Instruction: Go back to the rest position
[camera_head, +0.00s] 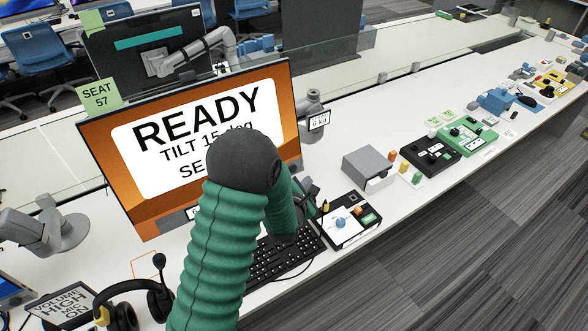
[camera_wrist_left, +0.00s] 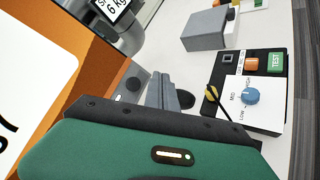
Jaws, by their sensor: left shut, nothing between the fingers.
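My left arm, in a green ribbed sleeve, rises from the bottom of the head view and bends at a dark joint in front of the monitor. My left gripper (camera_head: 309,192) is partly hidden behind the forearm, near the keyboard's right end. In the wrist view the left gripper (camera_wrist_left: 170,95) is shut and empty. It is left of the control box with the blue knob and apart from it in that view. My right gripper is not in view.
The monitor (camera_head: 122,172) reading READY stands close behind the arm. The keyboard (camera_head: 272,264), control box (camera_head: 351,234) and headset (camera_head: 120,312) are on the desk. A grey drawer box (camera_head: 370,163) stands farther right. Several devices line the desk beyond it.

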